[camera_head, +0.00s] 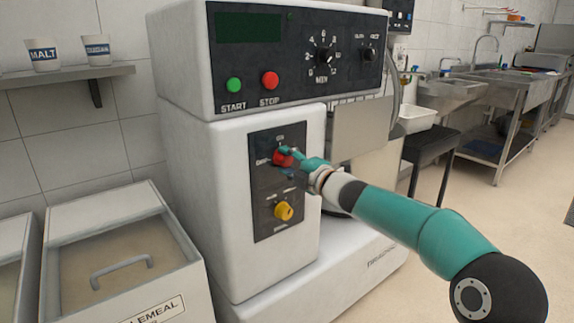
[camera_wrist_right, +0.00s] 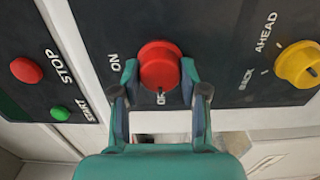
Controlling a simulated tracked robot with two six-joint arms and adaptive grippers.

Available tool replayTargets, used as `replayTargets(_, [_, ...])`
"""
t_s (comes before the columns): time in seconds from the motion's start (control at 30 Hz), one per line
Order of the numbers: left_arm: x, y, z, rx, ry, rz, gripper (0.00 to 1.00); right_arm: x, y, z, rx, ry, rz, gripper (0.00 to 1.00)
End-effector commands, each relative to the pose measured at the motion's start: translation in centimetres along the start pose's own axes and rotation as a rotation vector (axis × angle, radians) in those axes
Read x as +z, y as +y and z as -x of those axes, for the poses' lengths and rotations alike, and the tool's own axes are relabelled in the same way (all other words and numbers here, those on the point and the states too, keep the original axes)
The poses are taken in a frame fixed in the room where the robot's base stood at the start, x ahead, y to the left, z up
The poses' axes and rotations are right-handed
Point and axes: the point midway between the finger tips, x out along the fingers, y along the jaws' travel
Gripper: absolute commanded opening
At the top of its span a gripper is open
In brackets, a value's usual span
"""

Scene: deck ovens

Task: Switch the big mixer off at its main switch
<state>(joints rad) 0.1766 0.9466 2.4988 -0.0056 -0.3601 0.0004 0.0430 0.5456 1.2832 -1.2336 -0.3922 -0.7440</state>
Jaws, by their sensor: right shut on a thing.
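The big mixer (camera_head: 228,190) is a white machine with dark control panels. Its red main switch knob (camera_head: 280,158) sits on the lower panel, and it fills the middle of the right wrist view (camera_wrist_right: 159,62). There an ON label stands left of the knob and a partly covered OFF label below it. My right gripper (camera_head: 291,156) is at the knob, with one finger on each side in the wrist view (camera_wrist_right: 160,76), shut on it. I cannot tell which label the knob points to. My left gripper is out of view.
A yellow knob (camera_head: 283,211) sits below the red one, marked AHEAD and BACK in the wrist view. Green START (camera_head: 234,85) and red STOP (camera_head: 270,80) buttons are above. A flour bin (camera_head: 125,255) stands at the left. Floor at the right is open.

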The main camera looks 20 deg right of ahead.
Motion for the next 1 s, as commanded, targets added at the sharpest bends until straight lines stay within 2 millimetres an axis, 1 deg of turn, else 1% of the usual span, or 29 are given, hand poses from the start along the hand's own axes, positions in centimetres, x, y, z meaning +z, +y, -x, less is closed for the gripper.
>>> replayTargets(0.03, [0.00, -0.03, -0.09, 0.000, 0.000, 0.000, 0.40, -0.55, -0.68, -0.19, -0.010, 0.011, 0.006, 0.08])
replayTargets(0.4, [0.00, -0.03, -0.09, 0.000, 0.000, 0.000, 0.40, -0.55, -0.72, -0.20, -0.011, 0.011, 0.010, 0.08])
replayTargets(0.43, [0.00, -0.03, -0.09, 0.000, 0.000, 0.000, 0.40, -0.55, -0.72, -0.20, -0.011, 0.011, 0.010, 0.44])
replayTargets(0.57, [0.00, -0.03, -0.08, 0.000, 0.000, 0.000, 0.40, -0.43, -0.63, -0.16, -0.010, 0.009, 0.010, 0.66])
replayTargets(0.6, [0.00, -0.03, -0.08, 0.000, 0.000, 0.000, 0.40, -0.38, -0.57, -0.14, -0.009, 0.008, 0.009, 0.67])
replayTargets(0.87, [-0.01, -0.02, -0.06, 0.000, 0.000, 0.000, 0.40, -0.16, -0.33, -0.03, -0.005, 0.003, 0.009, 0.67])
replayTargets(1.0, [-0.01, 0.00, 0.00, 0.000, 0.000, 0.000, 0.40, -0.10, -0.28, 0.40, -0.005, 0.003, 0.009, 0.67])
